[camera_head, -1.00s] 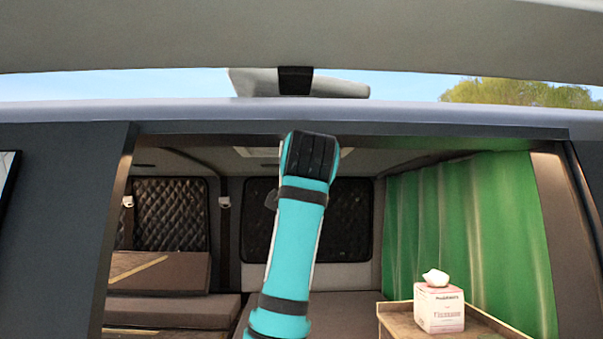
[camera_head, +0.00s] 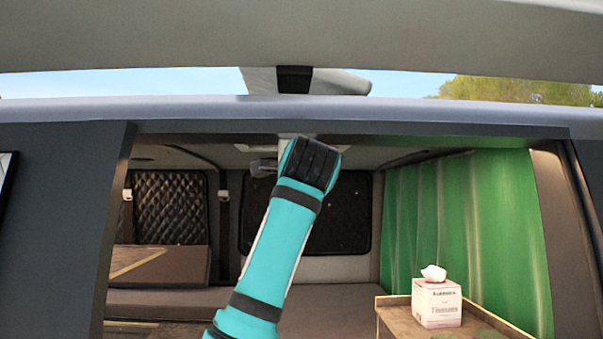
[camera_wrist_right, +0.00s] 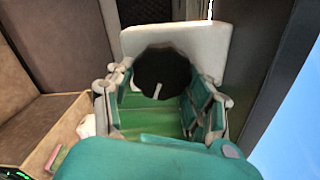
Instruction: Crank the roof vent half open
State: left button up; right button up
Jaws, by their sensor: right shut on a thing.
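My right arm rises through the van's rear opening in the head view, and its wrist hides most of the gripper. Only a grey part (camera_head: 263,167) shows left of the wrist, near the ceiling. In the right wrist view my right gripper (camera_wrist_right: 160,98) is shut on a dark round knob (camera_wrist_right: 162,68), apparently the vent crank's, with a finger on each side. A pale panel (camera_wrist_right: 180,38) lies behind the knob. The roof vent is mostly hidden; a light patch (camera_head: 245,148) of ceiling shows beside the wrist. How far the vent is open cannot be told. My left gripper is out of view.
The tailgate (camera_head: 300,40) spans the top, above the roof edge (camera_head: 430,112). A pale shape with a dark band (camera_head: 340,83) shows above the roof. Green curtains (camera_head: 470,225) hang right, and a tissue box (camera_head: 437,305) stands on a wooden counter (camera_head: 392,315).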

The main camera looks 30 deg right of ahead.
jog(key=shift+s+a+r+m, duration=0.1)
jog(key=shift+r+m, duration=0.1)
jog(key=shift+m, duration=0.8)
jog(key=o, duration=1.2)
jog(key=shift+a, duration=0.1)
jog(key=shift+c, duration=0.2)
jog(key=v, duration=1.2)
jog(key=shift+a, duration=0.2)
jog(key=shift+f, duration=0.1)
